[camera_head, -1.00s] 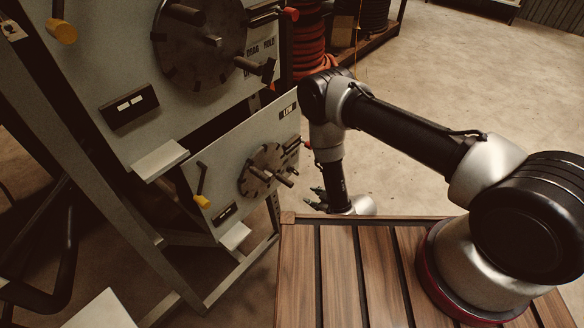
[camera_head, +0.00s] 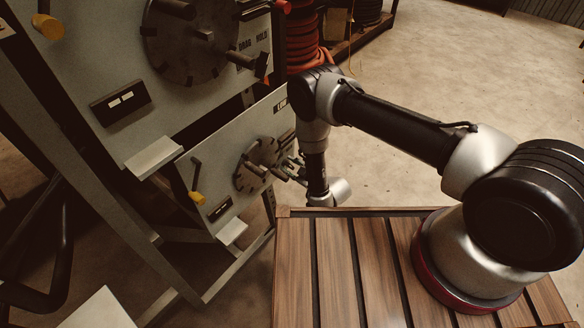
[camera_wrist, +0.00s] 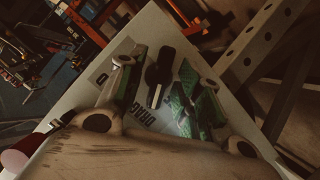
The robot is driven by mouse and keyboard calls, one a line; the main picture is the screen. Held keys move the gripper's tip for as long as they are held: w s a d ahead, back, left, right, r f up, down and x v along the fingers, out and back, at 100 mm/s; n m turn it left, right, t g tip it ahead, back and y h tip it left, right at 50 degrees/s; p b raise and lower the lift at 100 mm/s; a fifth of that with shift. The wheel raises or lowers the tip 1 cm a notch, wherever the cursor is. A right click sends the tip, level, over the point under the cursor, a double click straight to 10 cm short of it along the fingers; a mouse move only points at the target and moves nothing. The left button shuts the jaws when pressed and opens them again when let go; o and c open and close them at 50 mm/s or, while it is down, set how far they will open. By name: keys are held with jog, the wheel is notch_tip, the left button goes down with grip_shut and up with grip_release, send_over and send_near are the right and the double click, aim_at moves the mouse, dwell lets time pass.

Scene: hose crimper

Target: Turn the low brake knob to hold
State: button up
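The low panel (camera_head: 225,160) is the smaller pale plate at the lower left of the head view, with a dark round disc (camera_head: 257,165). In the wrist view the brake knob (camera_wrist: 159,73) is a dark bar with a white line, on the pale panel (camera_wrist: 172,30). The word DRAG is partly readable below it; other lettering is mostly covered. My gripper (camera_wrist: 161,66) is open, with green-padded fingers on the left and right of the knob and gaps visible. In the head view my gripper (camera_head: 291,168) is at the low panel's right edge and hides the knob.
A larger upper panel (camera_head: 110,60) with a dark disc (camera_head: 188,42) and a protruding shelf (camera_head: 154,157) is above. A yellow-tipped lever (camera_head: 196,196) is on the low panel. The wooden slatted top (camera_head: 335,265) is below my arm. Open floor lies to the right.

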jog(key=c, duration=0.7)
jog(key=m+g, duration=0.1)
jog(key=m, duration=0.1)
jog(key=m+g+y, duration=0.1)
jog(key=m, duration=0.1)
jog(key=shift+w+d+g, duration=0.1)
jog(key=shift+d+g, duration=0.05)
jog(key=shift+g, duration=0.15)
jog(key=m+g+y, duration=0.1)
jog(key=m+y, duration=0.1)
jog(key=m, duration=0.1)
jog(key=shift+w+m+g, duration=0.1)
jog(key=shift+m+g, duration=0.3)
jog(key=shift+y, duration=0.3)
jog(key=o, duration=0.7)
